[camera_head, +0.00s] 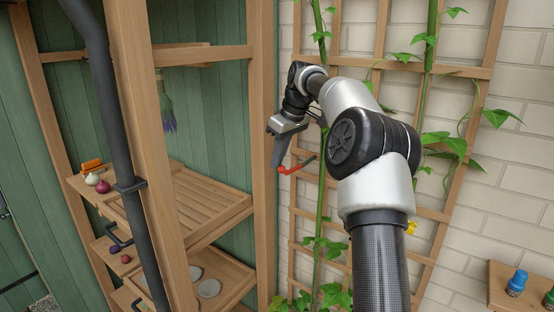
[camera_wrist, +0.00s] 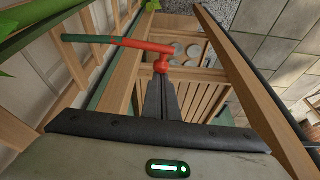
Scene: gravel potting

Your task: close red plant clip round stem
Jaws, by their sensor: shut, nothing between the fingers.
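The red plant clip (camera_head: 298,166) shows beside the left stem (camera_head: 321,200) of the climbing plant on the trellis. In the wrist view the clip (camera_wrist: 130,43) is a long bar, red at one end and dark green at the other, with a red knob below the red end. The dark green end lies close to a green stem (camera_wrist: 40,33); I cannot tell whether the clip is round it. My gripper (camera_head: 278,164) is shut, its fingertips (camera_wrist: 161,82) right at the red knob, with nothing held between them. Contact with the knob is unclear.
The wooden trellis (camera_head: 386,67) stands against a pale brick wall. A wooden shelf unit (camera_head: 258,110) stands left of my gripper, with onions (camera_head: 103,187) on one shelf. A yellow item (camera_head: 411,227) is on the trellis at right. A small table (camera_head: 497,280) holds blue-capped containers.

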